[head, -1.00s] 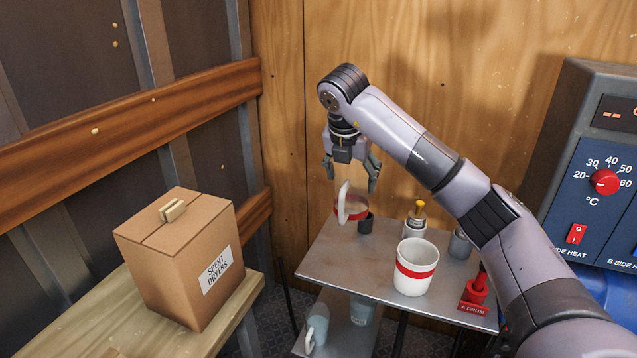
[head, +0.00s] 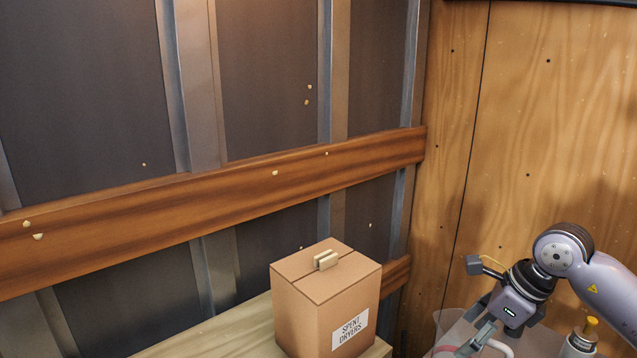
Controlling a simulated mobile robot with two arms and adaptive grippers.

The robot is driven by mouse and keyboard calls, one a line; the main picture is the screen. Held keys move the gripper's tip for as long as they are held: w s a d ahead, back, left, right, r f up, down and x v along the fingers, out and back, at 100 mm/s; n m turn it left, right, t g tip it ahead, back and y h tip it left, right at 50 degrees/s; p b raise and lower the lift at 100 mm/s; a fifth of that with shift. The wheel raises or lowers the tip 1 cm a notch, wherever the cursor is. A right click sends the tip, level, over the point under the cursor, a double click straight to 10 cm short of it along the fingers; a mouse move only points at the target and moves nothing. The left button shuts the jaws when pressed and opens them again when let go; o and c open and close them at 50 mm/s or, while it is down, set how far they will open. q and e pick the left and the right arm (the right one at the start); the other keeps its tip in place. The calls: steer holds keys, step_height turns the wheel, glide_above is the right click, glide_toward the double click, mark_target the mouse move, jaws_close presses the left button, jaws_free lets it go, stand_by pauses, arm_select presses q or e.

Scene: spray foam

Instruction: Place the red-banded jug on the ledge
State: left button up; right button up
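My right gripper (head: 487,336) is at the bottom right, its fingers pointing down and left. It appears shut on the red-banded jug (head: 449,321), a clear vessel with a pale handle loop at the fingertips. Most of the jug is cut off by the bottom edge, so its base and most of its band are hidden. A pale wooden ledge (head: 238,328) runs along the lower left, to the left of the gripper and apart from it. My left gripper is out of view.
A brown cardboard box (head: 303,312) labelled "SPENT DRYERS" stands at the ledge's right end. The ledge left of it looks clear. A dark wall with a wooden rail (head: 230,205) is behind. A yellow-topped container (head: 582,345) is at the lower right.

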steer(key=s+a+f+n+g+h, duration=0.1)
steer(key=s+a+f+n+g, duration=0.2)
steer(key=s+n, duration=0.5)
steer(key=s+a+f+n+g+h, duration=0.2)
steer(key=s+n, duration=0.6)
steer(key=n, duration=0.9)
steer(key=shift+a+f+n+g+h, duration=0.3)
steer(key=shift+a+f+g, duration=0.7)
steer(key=shift+a, duration=0.7)
steer(key=shift+r, duration=0.1)
